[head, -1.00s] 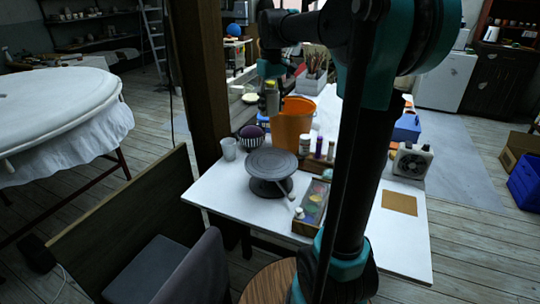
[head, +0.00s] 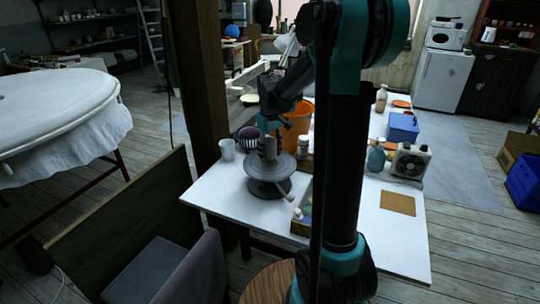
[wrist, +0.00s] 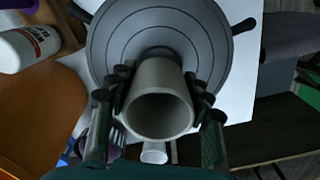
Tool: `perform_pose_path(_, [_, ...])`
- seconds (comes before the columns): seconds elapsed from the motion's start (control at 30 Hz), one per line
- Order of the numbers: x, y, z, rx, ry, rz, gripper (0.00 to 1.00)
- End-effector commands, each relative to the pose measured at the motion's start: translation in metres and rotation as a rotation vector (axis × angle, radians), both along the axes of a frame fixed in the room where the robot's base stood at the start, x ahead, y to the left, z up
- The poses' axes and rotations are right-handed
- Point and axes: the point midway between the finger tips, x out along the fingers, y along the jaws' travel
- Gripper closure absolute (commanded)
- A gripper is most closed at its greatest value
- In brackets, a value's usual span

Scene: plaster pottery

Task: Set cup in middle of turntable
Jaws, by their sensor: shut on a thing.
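The turntable (head: 284,167) is a round grey disc on a dark base, standing near the left end of the white table. My gripper (wrist: 160,88) is shut on a grey, open-topped cup (wrist: 158,98), with fingers on both sides of it. In the head view the cup (head: 270,148) is small and upright, directly over the turntable around its middle. The wrist view looks down into the cup, with the ringed turntable top (wrist: 120,40) behind it. I cannot tell whether the cup's base touches the disc.
A pale cup (head: 228,149) stands left of the turntable, with a dark purple ball in a bowl (head: 249,133) behind it. An orange bucket (head: 301,118) is close behind my gripper. A white bottle (wrist: 30,46) shows in the wrist view. The table's front left is clear.

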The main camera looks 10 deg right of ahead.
Motion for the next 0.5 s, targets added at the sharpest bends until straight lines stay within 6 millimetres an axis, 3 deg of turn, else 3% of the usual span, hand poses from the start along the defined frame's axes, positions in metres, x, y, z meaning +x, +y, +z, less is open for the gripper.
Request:
perform_pose_path(0.13, [-0.0002,0.0,-0.0127,0.0,0.0,0.0,0.83])
perform_pose_path(0.5, [-0.0001,0.0,-0.016,0.0,0.0,0.0,0.83])
